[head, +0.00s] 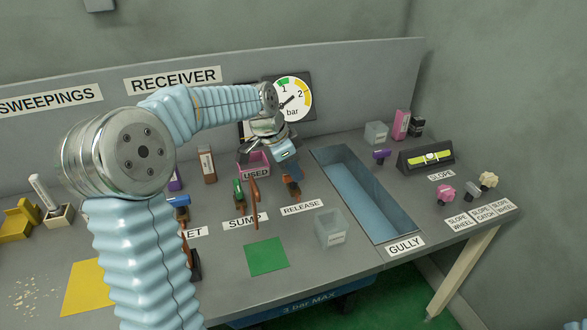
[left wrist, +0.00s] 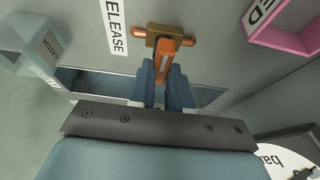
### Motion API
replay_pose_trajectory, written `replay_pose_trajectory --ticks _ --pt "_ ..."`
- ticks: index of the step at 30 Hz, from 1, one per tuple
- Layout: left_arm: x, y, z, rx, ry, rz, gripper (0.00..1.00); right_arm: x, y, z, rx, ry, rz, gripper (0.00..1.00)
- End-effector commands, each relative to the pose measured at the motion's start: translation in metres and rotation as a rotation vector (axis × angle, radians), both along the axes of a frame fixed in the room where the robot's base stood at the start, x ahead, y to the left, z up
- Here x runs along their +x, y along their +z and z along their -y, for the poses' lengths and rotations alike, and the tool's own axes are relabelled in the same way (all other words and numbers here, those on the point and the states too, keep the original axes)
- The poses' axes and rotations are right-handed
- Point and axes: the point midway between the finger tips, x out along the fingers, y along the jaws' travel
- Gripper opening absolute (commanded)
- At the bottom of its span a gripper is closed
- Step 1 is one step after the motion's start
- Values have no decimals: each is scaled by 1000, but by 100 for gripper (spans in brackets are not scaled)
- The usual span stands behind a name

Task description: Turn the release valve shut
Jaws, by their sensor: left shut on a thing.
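The release valve (head: 292,188) stands on the bench behind the RELEASE label, partly hidden by my left gripper. In the left wrist view it has a brass body on a short copper pipe, with an orange lever (left wrist: 166,58). The lever appears to stick out across the pipe, toward my gripper. My left gripper (head: 288,172) comes down on the valve from above and behind. Its two blue fingers (left wrist: 165,88) are shut on the orange lever, one on each side. The right gripper is not in view.
The SUMP valve (head: 239,193) stands left of the release valve. A pink USED bin (head: 252,160) is behind, below the gauge (head: 291,99). The sunken GULLY trough (head: 394,222) lies to the right, and a clear CATCH box (head: 331,231) stands in front.

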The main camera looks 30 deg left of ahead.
Motion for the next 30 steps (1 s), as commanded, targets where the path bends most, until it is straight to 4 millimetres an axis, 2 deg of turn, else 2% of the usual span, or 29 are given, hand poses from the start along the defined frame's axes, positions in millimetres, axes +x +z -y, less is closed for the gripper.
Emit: replay_pose_trajectory --ticks 3,4,9,16,20,23,30 --pt "1 1 0 2 -2 3 0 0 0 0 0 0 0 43" --pt "0 1 0 2 -2 3 21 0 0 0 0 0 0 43" --pt "0 1 0 1 -1 2 44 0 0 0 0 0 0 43" --pt "0 0 0 1 -1 1 44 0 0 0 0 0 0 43" --pt "-2 8 -2 1 2 4 44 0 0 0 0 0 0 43" --pt "-6 24 -6 1 2 5 44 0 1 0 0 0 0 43" --pt "-23 79 -22 2 1 7 44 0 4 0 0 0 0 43"
